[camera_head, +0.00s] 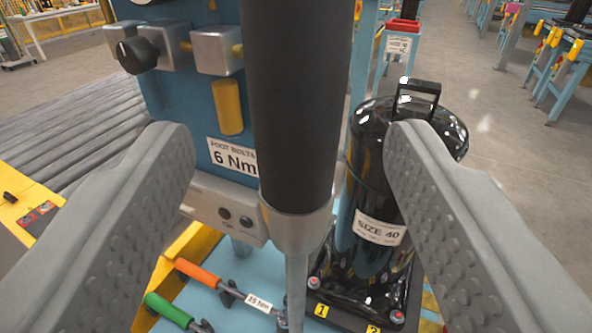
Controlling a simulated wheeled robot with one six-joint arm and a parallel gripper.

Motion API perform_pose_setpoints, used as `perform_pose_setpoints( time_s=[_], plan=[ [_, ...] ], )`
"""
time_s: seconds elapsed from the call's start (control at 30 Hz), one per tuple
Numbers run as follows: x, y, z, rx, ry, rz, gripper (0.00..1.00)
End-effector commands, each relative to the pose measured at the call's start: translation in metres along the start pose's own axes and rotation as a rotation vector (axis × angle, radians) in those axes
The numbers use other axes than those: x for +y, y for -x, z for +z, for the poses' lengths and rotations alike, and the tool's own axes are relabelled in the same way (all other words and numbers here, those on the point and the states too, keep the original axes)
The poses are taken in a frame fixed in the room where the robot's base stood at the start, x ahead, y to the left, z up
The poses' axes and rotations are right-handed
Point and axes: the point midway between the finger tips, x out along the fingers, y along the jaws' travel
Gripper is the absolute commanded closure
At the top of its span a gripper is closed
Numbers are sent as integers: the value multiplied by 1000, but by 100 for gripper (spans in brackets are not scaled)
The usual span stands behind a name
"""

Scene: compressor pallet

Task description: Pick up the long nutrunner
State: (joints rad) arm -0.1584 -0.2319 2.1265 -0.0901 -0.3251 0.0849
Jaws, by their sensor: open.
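A long upright tool with a thick black grip, a silver collar and a thin grey shaft stands very close in the middle of the view; it looks like the long nutrunner (296,110). Its top runs out of the picture and its lower end is cut off at the bottom edge. My gripper (290,140) is open, with one grey ribbed finger on each side of the tool. Clear gaps show between both fingers and the grip, and neither finger appears to touch it. How far the tool is in depth between the fingers is hard to tell.
Behind stands a blue panel (185,85) labelled "FOOT BOLTS 6 Nm". A black compressor (365,200) labelled "SIZE 40" stands behind on the right. Below lie an orange-handled tool (198,273) and a green-handled tool (167,309). Grey rollers (75,135) run at left; open floor lies at right.

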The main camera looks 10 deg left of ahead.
Motion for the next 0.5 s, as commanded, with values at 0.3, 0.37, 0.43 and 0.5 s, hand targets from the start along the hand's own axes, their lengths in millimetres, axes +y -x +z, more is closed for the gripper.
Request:
perform_pose_setpoints(
  time_s=[0.3,0.37,0.43,0.5],
  plan=[
    [2,-16,0,0,0,0,42],
    [2,-23,0,-1,-1,0,42],
    [3,-32,0,-1,-1,1,42],
    [3,-41,-1,-1,-1,0,42]
  ],
)
